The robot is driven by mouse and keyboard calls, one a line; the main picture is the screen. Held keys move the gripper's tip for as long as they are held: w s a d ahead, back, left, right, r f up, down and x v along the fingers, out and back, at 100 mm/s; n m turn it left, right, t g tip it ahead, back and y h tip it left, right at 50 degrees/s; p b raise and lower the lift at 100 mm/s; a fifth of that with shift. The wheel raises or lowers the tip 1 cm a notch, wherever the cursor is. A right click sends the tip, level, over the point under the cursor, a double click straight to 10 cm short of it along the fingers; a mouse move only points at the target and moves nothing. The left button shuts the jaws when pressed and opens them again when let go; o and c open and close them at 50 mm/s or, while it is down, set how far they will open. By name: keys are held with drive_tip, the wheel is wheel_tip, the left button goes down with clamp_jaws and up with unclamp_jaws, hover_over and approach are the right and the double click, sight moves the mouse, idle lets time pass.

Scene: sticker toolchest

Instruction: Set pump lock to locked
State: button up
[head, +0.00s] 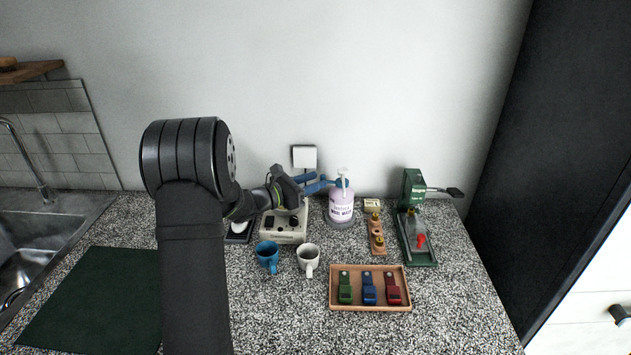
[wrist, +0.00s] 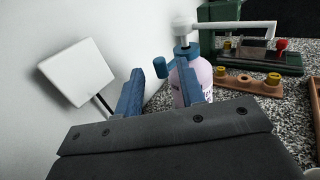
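The pump bottle (head: 341,207), with pale pink contents and a printed label, stands upright near the wall; it also shows in the wrist view (wrist: 203,77). Its white pump head (wrist: 183,26) has a spout pointing right in the wrist view. A blue collar sits below the head, and a short blue cylinder (wrist: 161,67) sticks out to its left, seemingly the pump lock. My gripper (head: 325,184) is beside the bottle's neck on its left. In the wrist view its blue fingers (wrist: 160,78) are apart, with the blue cylinder seen between and beyond them. Contact is not visible.
A blue mug (head: 267,256) and a white mug (head: 308,259) stand in front. A cream box with dark controls (head: 284,228) is left of the bottle. A wooden block with brass knobs (head: 376,235) and a green press (head: 413,190) stand right. A tray (head: 370,308) lies in front.

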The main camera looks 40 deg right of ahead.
drive_tip(key=shift+s+d, duration=0.1)
drive_tip(key=shift+d, duration=0.45)
clamp_jaws()
drive_tip(key=shift+w+d+m+g+y, duration=0.2)
drive_tip(key=shift+m+g, duration=0.25)
drive_tip(key=shift+g, duration=0.15)
drive_tip(key=shift+w+d+m+g+y, duration=0.1)
drive_tip(key=shift+w+d+m+g, duration=0.1)
drive_tip(key=shift+m+g, duration=0.35)
drive_tip(key=shift+r, duration=0.1)
unclamp_jaws()
